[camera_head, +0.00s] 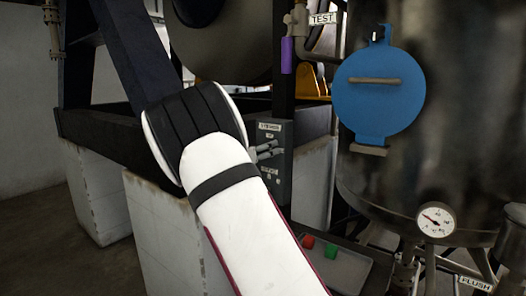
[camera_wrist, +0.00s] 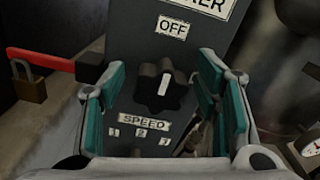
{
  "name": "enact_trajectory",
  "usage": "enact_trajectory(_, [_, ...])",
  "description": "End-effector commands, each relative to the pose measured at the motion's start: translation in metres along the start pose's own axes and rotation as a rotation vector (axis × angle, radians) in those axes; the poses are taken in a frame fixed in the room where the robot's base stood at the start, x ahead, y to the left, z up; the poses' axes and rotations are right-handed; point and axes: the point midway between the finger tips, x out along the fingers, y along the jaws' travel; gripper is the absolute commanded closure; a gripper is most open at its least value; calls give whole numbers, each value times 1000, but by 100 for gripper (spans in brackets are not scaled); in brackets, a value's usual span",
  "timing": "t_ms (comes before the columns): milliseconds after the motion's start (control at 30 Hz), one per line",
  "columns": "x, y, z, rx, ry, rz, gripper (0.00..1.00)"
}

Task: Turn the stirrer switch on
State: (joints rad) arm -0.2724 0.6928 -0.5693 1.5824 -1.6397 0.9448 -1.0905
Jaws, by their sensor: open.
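The stirrer switch box is a grey panel (camera_wrist: 225,45) in the wrist view; it also shows in the head view (camera_head: 280,182), partly behind my arm. The black rotary knob (camera_wrist: 163,87) is in the middle of the panel. Its white mark is nearly upright and points up toward the OFF label (camera_wrist: 172,27). Below it is a SPEED label (camera_wrist: 142,119) with 1, 2 and 3. My gripper (camera_wrist: 162,84) is open, its teal-padded fingers on either side of the knob with gaps visible.
A red handle (camera_wrist: 50,60) with a brass padlock (camera_wrist: 28,85) lies left of the panel. A large tank with a blue round cover (camera_head: 378,100) and a gauge (camera_head: 436,219) stands right. A tray (camera_head: 345,268) with red and green blocks sits below.

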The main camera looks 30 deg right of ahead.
Motion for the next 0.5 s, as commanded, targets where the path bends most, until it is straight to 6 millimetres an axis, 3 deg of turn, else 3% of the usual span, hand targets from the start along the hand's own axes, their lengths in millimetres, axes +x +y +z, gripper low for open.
enact_trajectory(233, [0,0,0,0,0,0,43])
enact_trajectory(433, [0,0,0,0,0,0,88])
enact_trajectory(500, [0,0,0,0,0,0,92])
